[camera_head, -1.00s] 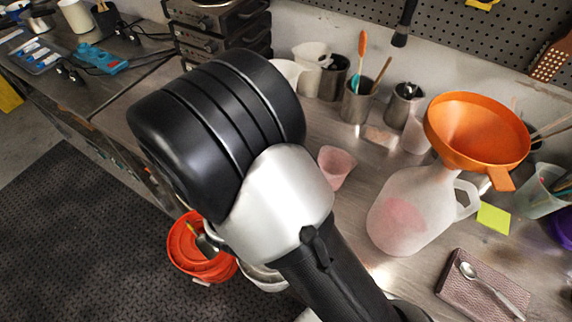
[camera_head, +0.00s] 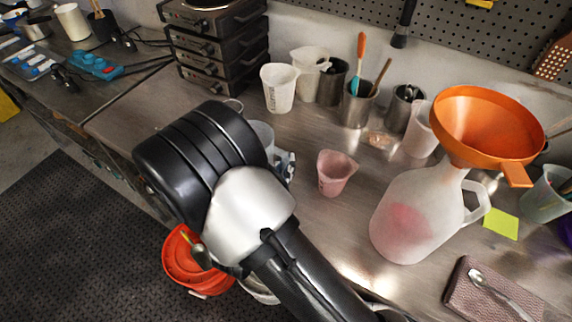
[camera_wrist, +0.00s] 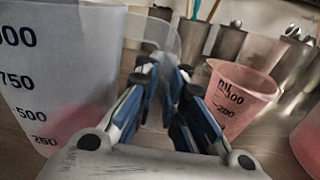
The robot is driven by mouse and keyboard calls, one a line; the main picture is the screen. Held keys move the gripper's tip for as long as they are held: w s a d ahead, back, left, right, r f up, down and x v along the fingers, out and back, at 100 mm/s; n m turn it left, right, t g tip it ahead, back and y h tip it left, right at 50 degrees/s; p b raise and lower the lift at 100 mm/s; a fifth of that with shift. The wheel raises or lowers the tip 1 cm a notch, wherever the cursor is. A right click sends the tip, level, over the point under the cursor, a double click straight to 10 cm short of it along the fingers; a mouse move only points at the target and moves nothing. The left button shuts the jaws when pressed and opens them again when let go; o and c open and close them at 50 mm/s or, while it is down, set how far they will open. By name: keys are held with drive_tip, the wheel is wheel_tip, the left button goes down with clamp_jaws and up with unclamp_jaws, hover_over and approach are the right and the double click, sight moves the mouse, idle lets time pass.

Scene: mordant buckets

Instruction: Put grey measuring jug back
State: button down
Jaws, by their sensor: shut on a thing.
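The grey measuring jug (camera_head: 263,133) is a translucent vessel, mostly hidden behind my wrist in the head view. In the wrist view the jug (camera_wrist: 62,75) fills the left side, with dark scale marks and a pinkish tint low down. My gripper (camera_wrist: 165,78) is shut on the jug's clear handle, on the jug's right side. In the head view only a bit of my gripper (camera_head: 287,163) shows beside the jug. The jug looks upright; I cannot tell whether its base touches the bench.
A pink measuring beaker (camera_head: 335,173) stands just right of my gripper. Behind are a white beaker (camera_head: 279,88), a white pitcher (camera_head: 309,68) and steel cups (camera_head: 358,104). A large jug (camera_head: 415,215) with an orange funnel (camera_head: 487,124) stands right. Bare bench (camera_head: 170,100) lies to the left.

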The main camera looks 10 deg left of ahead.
drive_tip(key=shift+f, duration=0.2)
drive_tip(key=c, duration=1.7)
unclamp_jaws()
drive_tip(key=shift+r, duration=0.15)
drive_tip(key=shift+s+a+r, duration=0.1)
drive_tip(key=shift+s+r, duration=0.05)
drive_tip(key=p+v, duration=0.3)
drive_tip(key=v, duration=0.8)
drive_tip(key=shift+s, duration=0.35)
